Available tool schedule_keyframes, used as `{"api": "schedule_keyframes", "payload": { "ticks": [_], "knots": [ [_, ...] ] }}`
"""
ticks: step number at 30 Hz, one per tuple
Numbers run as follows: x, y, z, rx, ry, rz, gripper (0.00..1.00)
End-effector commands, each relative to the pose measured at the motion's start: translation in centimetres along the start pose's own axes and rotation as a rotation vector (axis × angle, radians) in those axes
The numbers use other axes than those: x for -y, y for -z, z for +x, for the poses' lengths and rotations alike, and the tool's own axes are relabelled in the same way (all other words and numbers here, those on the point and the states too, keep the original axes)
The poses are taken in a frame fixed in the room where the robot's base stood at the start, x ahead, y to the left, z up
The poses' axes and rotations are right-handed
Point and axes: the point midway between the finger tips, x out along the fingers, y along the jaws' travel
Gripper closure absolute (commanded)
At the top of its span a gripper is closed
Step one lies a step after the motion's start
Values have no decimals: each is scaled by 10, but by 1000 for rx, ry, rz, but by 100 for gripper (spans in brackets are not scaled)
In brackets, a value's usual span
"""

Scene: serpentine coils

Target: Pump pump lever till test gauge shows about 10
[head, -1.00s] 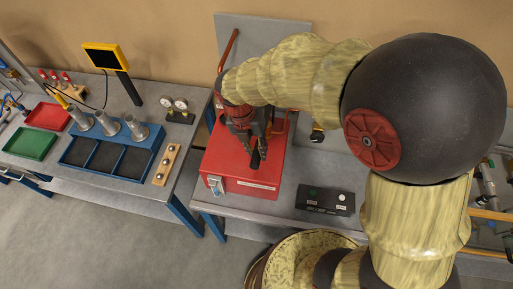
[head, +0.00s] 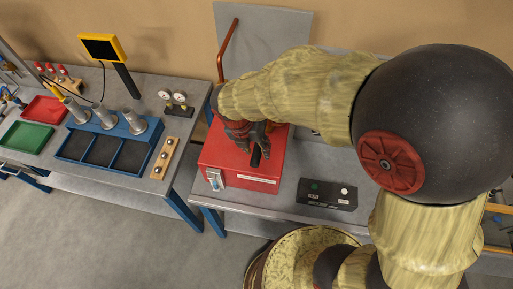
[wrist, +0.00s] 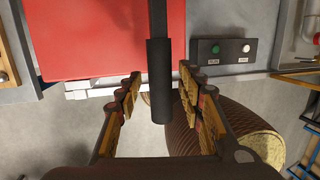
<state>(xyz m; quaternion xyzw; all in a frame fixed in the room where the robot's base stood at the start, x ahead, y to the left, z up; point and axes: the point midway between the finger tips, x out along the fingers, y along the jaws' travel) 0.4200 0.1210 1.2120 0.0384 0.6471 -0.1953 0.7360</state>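The pump lever (wrist: 160,80) is a black bar with a thick dark grip. In the wrist view it runs down the middle, over the red pump box (wrist: 100,35). In the head view its dark end (head: 256,156) shows at my gripper (head: 256,146), above the red box (head: 218,158). My gripper is open in the wrist view, one finger on each side of the lever, with gaps on both sides. Two round white-faced gauges (head: 172,96) stand on a dark stand on the left bench. Their needles are too small to read, and I cannot tell which is the test gauge.
A black box with a green and a white button (head: 327,194) stands right of the pump box. The left bench holds a blue rack with metal cylinders (head: 103,150), red and green trays (head: 27,138), and a yellow-framed screen (head: 103,47). A grey panel (head: 270,35) stands behind.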

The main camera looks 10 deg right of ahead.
Motion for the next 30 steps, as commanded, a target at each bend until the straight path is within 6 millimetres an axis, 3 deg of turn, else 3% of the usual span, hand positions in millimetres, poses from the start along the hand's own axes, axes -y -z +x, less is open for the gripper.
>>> {"api": "schedule_keyframes", "payload": {
  "ticks": [8,13,24,30],
  "knots": [
    [0,-1,-1,1,-1,0,60],
    [-1,-2,-13,4,-4,1,60],
    [-2,-1,-84,3,-4,0,60],
    [-1,-1,-111,2,-1,0,60]
  ]
}}
